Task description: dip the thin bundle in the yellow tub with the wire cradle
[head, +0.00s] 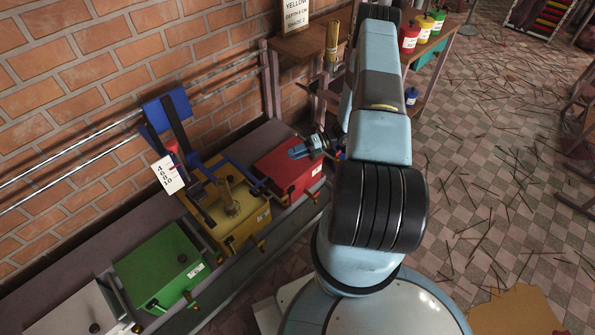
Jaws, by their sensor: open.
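The yellow tub (250,233) sits in the row of tubs along the brick wall. My arm hides part of the shelf.
A red tub (290,165) is right of the yellow one, a green tub (160,262) left. A number card (167,175) hangs by the frame. A sign (306,12) stands on the shelf. Colored bottles (423,25) stand behind my arm. Sticks litter the tiled floor.

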